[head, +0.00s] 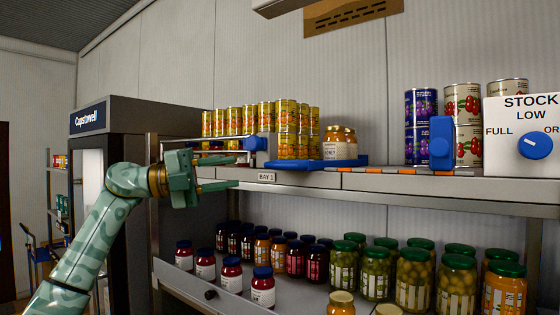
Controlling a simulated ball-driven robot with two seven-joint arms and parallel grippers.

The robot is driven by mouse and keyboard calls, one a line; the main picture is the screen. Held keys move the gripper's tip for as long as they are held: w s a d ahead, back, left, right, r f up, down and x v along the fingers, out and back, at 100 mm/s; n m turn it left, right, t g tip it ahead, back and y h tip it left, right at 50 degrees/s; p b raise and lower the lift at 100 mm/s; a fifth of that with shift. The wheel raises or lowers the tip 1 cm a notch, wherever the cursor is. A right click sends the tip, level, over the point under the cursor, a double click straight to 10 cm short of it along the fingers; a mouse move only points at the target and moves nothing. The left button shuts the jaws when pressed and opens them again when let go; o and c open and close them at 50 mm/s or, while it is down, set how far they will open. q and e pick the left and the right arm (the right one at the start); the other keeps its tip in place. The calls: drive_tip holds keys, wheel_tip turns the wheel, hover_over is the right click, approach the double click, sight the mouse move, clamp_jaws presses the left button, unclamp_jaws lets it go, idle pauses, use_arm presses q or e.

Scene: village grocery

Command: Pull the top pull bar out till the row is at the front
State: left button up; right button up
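My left arm comes in from the lower left, and its green gripper (228,172) is in front of the left end of the top shelf. Its fingers are apart, pointing right, with nothing visible between them. A metal pull bar (205,138) runs along the front of the top shelf's left end to a blue block (256,143). The gripper is below and left of this block, not visibly on the bar; part of the bar's surroundings is hidden behind it. A row of yellow cans (285,145), stacked two high, stands behind the bar. My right gripper is out of view.
Another blue block (441,143), purple and cream cans (462,102), and a stock dial box (525,165) are at right. The lower shelf holds jars (375,272). A dark cabinet (140,130) stands left.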

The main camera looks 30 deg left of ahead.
sight(274, 165)
use_arm(q)
drive_tip(key=p+x, duration=0.3)
drive_tip(key=x, duration=0.8)
drive_tip(key=shift+r, duration=0.1)
drive_tip(key=shift+w+d, duration=0.2)
drive_tip(key=shift+w, duration=0.05)
clamp_jaws()
